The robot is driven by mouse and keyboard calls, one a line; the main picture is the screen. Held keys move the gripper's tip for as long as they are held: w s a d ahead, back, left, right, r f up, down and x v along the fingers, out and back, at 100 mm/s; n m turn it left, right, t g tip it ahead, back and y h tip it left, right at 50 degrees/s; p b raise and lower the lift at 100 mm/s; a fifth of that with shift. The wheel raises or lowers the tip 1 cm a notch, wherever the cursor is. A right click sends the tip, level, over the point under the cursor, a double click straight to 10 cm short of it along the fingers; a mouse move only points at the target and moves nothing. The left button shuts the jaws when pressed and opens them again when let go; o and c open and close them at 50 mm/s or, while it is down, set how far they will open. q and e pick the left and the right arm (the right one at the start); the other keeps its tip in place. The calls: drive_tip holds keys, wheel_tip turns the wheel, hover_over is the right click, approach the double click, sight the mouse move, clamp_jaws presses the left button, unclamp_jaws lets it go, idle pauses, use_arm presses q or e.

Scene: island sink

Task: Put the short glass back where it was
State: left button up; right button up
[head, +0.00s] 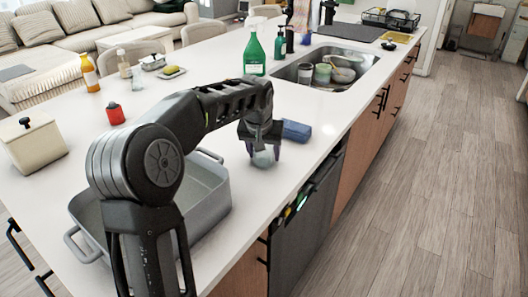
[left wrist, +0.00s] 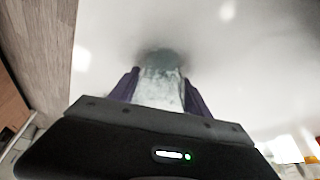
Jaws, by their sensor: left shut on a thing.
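My left gripper (head: 262,146) is over the white counter, beside a blue sponge-like block. It is shut on the short glass (head: 263,157), a small clear tumbler whose lower part shows below the fingers. In the left wrist view the glass (left wrist: 160,90) stands out between the two purple finger pads (left wrist: 160,92), close to the white counter surface. I cannot tell whether its base touches the counter. My right gripper is not in view.
The blue block (head: 296,131) lies just right of the gripper. A grey roasting pan (head: 213,205) stands at the left, under my arm. The sink (head: 306,71) holds several dishes, and a green spray bottle (head: 254,57) stands behind. The counter's front edge is close on the right.

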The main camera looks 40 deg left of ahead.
use_arm(q)
drive_tip(key=shift+f, duration=0.2)
drive_tip(key=o, duration=1.5)
drive_tip(key=shift+r, duration=0.2)
drive_tip(key=v, duration=1.2)
